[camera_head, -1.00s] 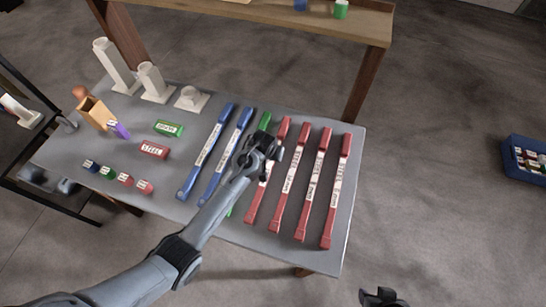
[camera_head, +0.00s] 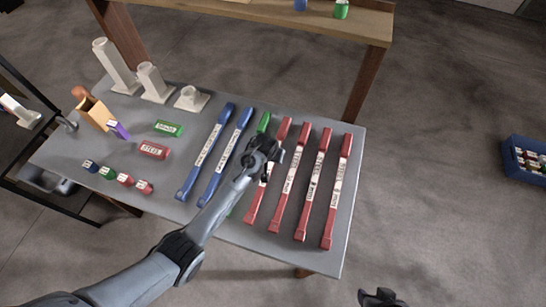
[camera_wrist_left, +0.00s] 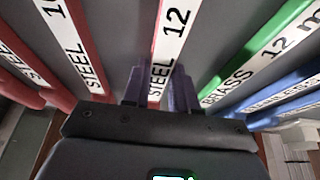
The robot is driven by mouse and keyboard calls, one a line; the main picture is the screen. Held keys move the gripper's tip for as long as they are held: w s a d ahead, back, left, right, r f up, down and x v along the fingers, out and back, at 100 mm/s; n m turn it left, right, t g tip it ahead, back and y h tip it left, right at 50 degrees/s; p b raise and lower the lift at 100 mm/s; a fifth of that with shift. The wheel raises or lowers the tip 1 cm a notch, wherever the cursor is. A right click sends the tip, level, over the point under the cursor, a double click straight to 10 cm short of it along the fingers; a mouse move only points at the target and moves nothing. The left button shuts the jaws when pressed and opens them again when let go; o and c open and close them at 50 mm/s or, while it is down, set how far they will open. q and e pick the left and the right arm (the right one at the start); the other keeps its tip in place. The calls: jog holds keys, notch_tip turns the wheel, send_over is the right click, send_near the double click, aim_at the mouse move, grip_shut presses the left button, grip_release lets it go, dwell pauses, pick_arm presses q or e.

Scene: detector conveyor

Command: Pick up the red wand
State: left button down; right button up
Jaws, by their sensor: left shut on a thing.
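Several red wands with white labels lie side by side on the right half of the grey table. My left gripper (camera_head: 268,152) is at the leftmost red wand (camera_head: 284,127). In the left wrist view, my left gripper (camera_wrist_left: 158,92) has a finger on each side of this red wand (camera_wrist_left: 157,45), labelled "STEEL 12", and is shut on it. The wand appears level with its neighbours; I cannot tell whether it is clear of the table. My right gripper (camera_head: 381,298) shows only partly at the bottom edge, away from the table.
A green wand (camera_head: 263,123) lies just left of the held wand, partly hidden by my arm. Two blue wands (camera_head: 205,152) lie further left. Small labelled blocks, an orange holder (camera_head: 95,112) and white stands (camera_head: 155,82) fill the table's left side.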

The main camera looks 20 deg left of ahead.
pick_arm(q)
jog(key=shift+r, duration=0.15)
jog(key=shift+r, duration=0.55)
jog(key=r, duration=0.2)
jog(key=d+r, duration=0.1)
jog(key=shift+s+d+r, duration=0.1)
jog(key=shift+s+r, duration=0.15)
jog(key=shift+r, duration=0.05)
jog(key=s+d+r, duration=0.5)
jog(key=d+r, duration=0.1)
jog(key=d, duration=0.2)
jog(key=s+a+r, duration=0.2)
jog(key=a+r, duration=0.4)
jog(key=a, duration=0.6)
jog(key=s+p+v, duration=0.1)
jog(key=p+v, duration=1.7)
jog(key=p, duration=0.2)
jog(key=shift+s+a, duration=0.15)
jog(key=shift+s, duration=0.25)
jog(key=shift+f, duration=0.2)
